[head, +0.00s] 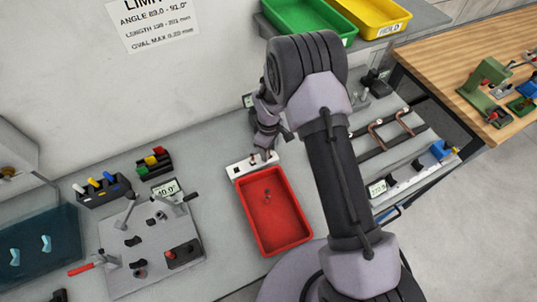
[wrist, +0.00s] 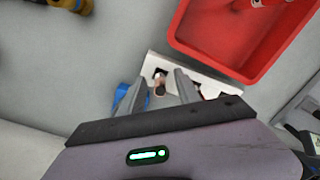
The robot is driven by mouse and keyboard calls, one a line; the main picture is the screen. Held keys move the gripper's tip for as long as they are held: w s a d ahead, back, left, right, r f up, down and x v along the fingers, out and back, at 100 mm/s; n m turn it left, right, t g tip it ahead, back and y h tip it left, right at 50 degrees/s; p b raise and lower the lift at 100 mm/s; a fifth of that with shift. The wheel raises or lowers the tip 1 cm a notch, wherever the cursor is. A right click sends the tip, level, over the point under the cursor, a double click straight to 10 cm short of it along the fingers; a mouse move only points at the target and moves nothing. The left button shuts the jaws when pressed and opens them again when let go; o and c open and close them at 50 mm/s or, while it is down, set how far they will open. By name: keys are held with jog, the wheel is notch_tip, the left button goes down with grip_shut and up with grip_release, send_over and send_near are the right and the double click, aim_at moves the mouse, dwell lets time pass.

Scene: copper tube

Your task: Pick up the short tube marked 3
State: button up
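In the head view my gripper (head: 265,152) is small and partly hides the holder.
The red bin (head: 246,205) holds small dark pieces. A blue object (wrist: 121,94) lies beside the left finger. A fixture plate (head: 120,235) and small racks stand at left. Bent copper tubes (head: 377,136) lie at right. Green (head: 345,40) and yellow bins are at the back.

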jog(key=shift+f, duration=0.35)
jog(key=shift+r, duration=0.1)
grip_shut()
